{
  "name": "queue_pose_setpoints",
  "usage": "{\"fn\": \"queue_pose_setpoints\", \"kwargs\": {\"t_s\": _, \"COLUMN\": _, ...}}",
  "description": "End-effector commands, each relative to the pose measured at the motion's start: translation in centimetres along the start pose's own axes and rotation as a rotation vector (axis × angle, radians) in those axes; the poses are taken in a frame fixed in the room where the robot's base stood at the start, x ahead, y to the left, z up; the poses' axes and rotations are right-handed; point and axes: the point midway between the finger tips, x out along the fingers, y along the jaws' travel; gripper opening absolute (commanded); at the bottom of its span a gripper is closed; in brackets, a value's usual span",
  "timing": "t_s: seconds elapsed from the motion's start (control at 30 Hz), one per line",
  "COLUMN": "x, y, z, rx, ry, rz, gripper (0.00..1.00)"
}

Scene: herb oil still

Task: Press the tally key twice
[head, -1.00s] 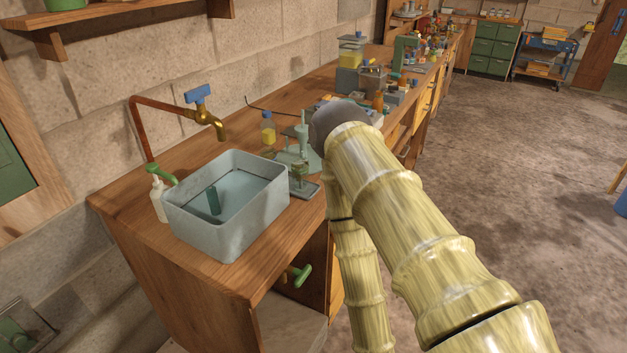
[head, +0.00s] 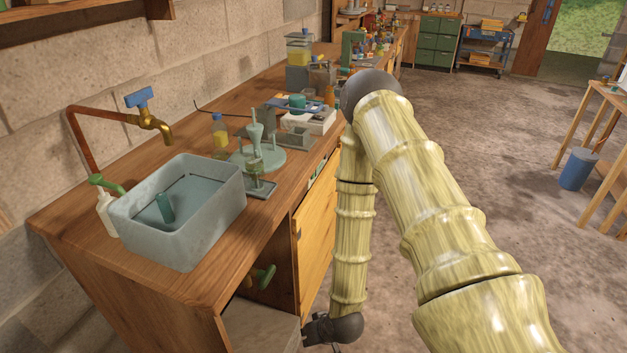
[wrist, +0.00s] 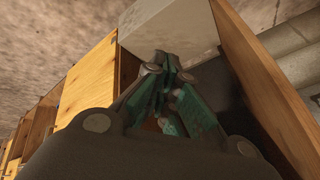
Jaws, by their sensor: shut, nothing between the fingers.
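I cannot make out the tally key for certain in either view. A white box-like device (head: 318,121) with dark and teal parts on it stands on the bench, partly behind my arm; I cannot tell whether it bears the key. My gripper (wrist: 165,66) is shut and empty in the wrist view, with the open cabinet under the bench behind it. In the head view my gripper (head: 322,330) hangs low beside the bench front, well below the bench top, and only part of it shows.
The wooden bench (head: 75,228) carries a grey basin (head: 190,235), a yellow bottle (head: 220,140) and a green stand (head: 268,160). A green-handled valve (head: 262,277) sits below the top. Open floor (head: 480,150) lies to the right.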

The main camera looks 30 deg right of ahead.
Motion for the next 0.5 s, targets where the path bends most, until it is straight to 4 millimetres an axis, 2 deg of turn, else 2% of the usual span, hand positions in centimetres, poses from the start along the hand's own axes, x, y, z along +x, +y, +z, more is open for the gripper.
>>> {"fn": "queue_pose_setpoints", "kwargs": {"t_s": 0.03, "x": 0.6, "y": 0.3, "z": -2.3, "rx": 0.021, "ry": 0.054, "rz": -0.021, "gripper": 0.0}}
{"fn": "queue_pose_setpoints", "kwargs": {"t_s": 0.23, "x": 1.1, "y": 1.3, "z": -11.6, "rx": 0.084, "ry": 0.27, "rz": -0.106, "gripper": 0.0}}
{"fn": "queue_pose_setpoints", "kwargs": {"t_s": 0.37, "x": 0.5, "y": 2.7, "z": -17.5, "rx": 0.121, "ry": 0.413, "rz": -0.155, "gripper": 0.0}}
{"fn": "queue_pose_setpoints", "kwargs": {"t_s": 0.5, "x": -1.0, "y": 4.7, "z": -23.6, "rx": 0.158, "ry": 0.569, "rz": -0.201, "gripper": 0.0}}
